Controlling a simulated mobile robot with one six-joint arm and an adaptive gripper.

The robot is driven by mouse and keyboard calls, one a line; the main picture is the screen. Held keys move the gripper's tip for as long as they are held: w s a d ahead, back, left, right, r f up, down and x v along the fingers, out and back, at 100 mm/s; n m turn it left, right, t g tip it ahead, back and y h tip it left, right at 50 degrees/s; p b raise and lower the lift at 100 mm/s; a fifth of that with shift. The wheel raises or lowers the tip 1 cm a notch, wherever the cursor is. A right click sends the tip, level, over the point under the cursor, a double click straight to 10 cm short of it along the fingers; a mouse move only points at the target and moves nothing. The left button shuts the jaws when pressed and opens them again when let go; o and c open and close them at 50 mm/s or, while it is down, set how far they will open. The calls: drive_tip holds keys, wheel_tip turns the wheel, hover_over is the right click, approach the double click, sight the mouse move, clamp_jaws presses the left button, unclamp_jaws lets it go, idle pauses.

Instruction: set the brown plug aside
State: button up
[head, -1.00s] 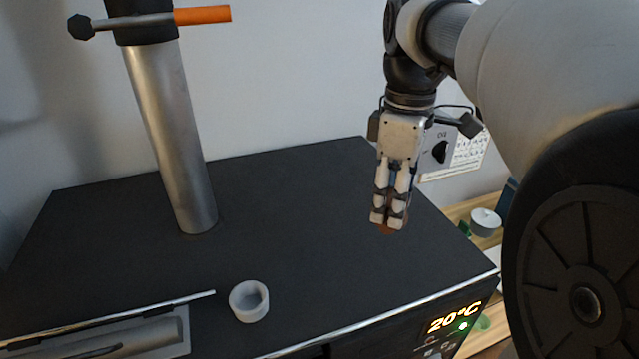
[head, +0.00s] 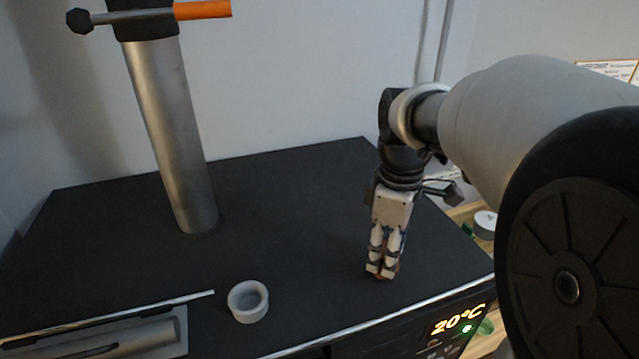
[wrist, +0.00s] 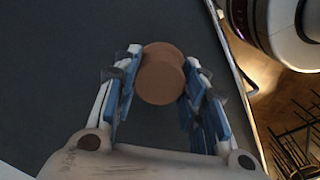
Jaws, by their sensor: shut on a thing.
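The brown plug (wrist: 161,76) is a round, reddish-brown piece between my fingertips in the wrist view. My gripper (head: 382,272) is shut on it and points down at the right part of the dark kiln top, near its front right edge. In the head view the fingers hide most of the plug, and only a sliver of brown shows at the tips. I cannot tell whether the plug touches the surface. The gripper also shows in the wrist view (wrist: 160,85).
A white ring-shaped cup (head: 248,302) stands on the dark top (head: 290,220) near the front. A metal pipe (head: 172,140) with an orange-handled lever (head: 202,10) rises at the back left. A lit 20°C display (head: 458,320) is on the front face. The middle of the top is clear.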

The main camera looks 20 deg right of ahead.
drive_tip(key=shift+f, duration=0.1)
drive_tip(key=shift+f, duration=0.15)
drive_tip(key=o, duration=1.1)
wheel_tip(320, 180, up, 12)
drive_tip(key=p, duration=0.1)
drive_tip(key=s+a+f+m+t, duration=0.1)
drive_tip(key=s+a+f+m, duration=0.2)
drive_tip(key=s, duration=0.1)
drive_tip(key=s+a+f+m+t, duration=0.2)
drive_tip(key=s+a+f+m, duration=0.1)
drive_tip(key=s+a+f, duration=0.1)
drive_tip(key=s+a+f+m+t, duration=0.1)
drive_tip(key=s+a+f+m, duration=0.2)
drive_tip(key=s+a, duration=0.1)
drive_tip(key=shift+s+f+t, duration=0.25)
drive_tip(key=shift+s+t, duration=0.15)
drive_tip(key=shift+s, duration=0.45)
drive_tip(key=shift+d, duration=0.15)
